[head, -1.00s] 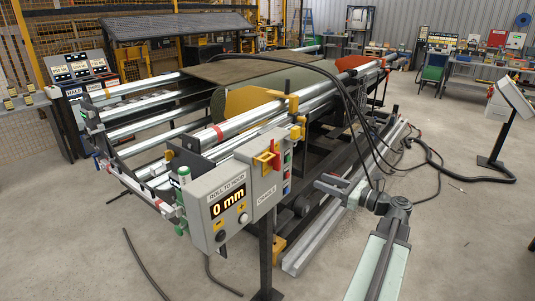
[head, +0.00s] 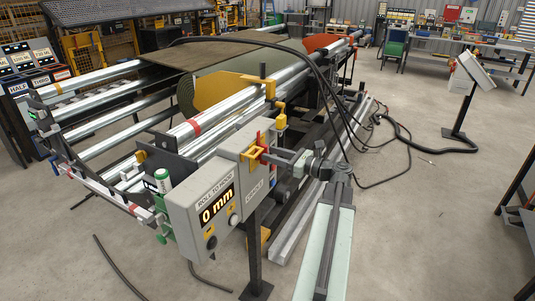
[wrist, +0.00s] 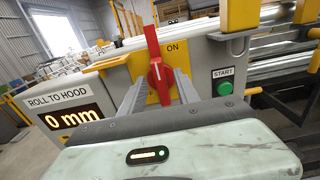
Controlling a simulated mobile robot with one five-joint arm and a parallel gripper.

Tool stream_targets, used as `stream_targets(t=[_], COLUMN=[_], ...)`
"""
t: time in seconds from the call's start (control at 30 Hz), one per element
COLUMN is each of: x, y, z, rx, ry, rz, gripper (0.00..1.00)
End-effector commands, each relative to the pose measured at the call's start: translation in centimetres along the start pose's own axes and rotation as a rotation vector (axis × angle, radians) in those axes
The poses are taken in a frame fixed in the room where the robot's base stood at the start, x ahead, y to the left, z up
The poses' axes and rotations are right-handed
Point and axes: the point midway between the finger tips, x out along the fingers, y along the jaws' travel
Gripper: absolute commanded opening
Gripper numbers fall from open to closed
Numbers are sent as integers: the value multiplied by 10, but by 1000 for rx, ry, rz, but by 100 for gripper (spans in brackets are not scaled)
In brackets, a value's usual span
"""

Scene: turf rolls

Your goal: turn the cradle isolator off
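The cradle isolator is a red handle (wrist: 157,65) on a yellow plate (wrist: 173,95) on the face of a grey control box. The handle stands about upright, with the word ON at its upper right. In the head view the isolator (head: 262,146) is partly covered by my gripper (head: 272,156). In the wrist view my gripper (wrist: 160,94) is open, one grey finger on each side of the handle's lower part. Red and yellow show between the fingers. I cannot tell whether either finger touches the handle.
A display (head: 216,206) labelled ROLL TO HOOD reads 0 mm, left of the isolator. A green START button (wrist: 222,88) sits to its right. A yellow bracket (wrist: 240,15) juts out above the button. Black cables (head: 345,125) hang behind my arm.

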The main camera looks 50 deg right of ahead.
Motion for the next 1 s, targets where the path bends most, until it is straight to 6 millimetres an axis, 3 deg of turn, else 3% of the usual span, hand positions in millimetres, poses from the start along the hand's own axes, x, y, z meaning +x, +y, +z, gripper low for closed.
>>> stream_targets(t=[0.13,0.4,0.43,0.57,1.0], x=[17,20,20,20,21], y=[0,0,0,0,2], z=[0,0,0,0,0], rx=[0,0,0,0,-56], ry=[0,0,0,0,0], rz=[1,1,1,1,3], gripper=[38,38,35,0,0])
